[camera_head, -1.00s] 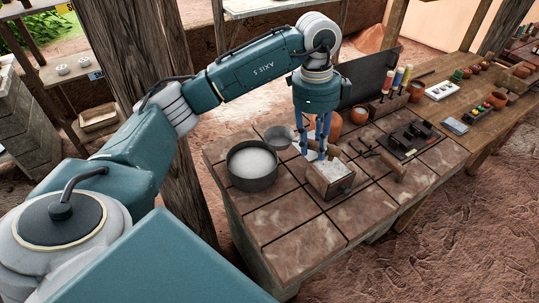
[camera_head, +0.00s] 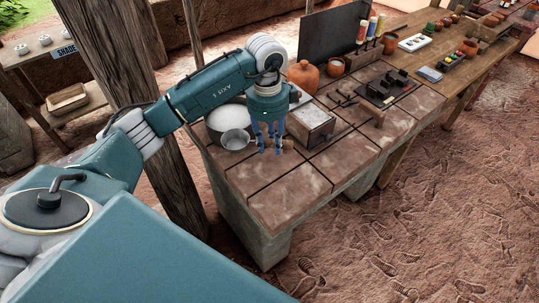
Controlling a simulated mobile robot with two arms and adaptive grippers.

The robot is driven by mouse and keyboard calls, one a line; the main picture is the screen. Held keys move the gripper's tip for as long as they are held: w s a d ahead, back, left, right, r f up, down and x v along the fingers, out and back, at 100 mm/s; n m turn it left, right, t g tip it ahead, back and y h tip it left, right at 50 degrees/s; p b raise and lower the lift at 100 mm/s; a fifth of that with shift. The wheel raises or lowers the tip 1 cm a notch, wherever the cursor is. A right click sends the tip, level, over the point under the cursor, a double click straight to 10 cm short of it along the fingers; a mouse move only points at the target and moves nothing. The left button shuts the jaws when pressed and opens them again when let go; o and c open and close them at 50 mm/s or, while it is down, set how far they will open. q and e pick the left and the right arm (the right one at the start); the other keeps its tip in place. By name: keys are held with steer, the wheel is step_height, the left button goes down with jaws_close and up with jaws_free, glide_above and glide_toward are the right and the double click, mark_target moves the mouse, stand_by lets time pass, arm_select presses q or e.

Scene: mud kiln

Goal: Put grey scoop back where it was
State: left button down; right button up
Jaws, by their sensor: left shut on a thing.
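The grey scoop (camera_head: 236,139) has a round metal bowl and a brownish handle. My left gripper (camera_head: 271,147) points down and is shut on its handle. The scoop's bowl sticks out to the left of the fingers and overlaps the front of a round pot (camera_head: 212,138) holding white powder. I cannot tell how high the scoop is above the tiled tabletop (camera_head: 290,191). The fingers hide part of the handle. My right gripper is not in view.
A metal box (camera_head: 312,131) with a whitish top stands right of my left gripper. Behind are an orange clay jar (camera_head: 303,77) and a dark upright panel (camera_head: 333,42). Black blocks (camera_head: 384,91) and tools lie farther right. The tabletop's front part is clear.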

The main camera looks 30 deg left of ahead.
mark_target(271, 166)
arm_select(q)
step_height(271, 166, down, 3)
step_height(271, 166, down, 3)
steer(key=shift+f+p, duration=0.2)
steer(key=shift+p, duration=0.2)
steer(key=shift+f, duration=0.2)
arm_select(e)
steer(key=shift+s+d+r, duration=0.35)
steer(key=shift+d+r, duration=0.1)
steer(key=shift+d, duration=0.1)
arm_select(q)
steer(key=shift+f, duration=0.15)
steer(key=c, duration=1.4)
jaws_free()
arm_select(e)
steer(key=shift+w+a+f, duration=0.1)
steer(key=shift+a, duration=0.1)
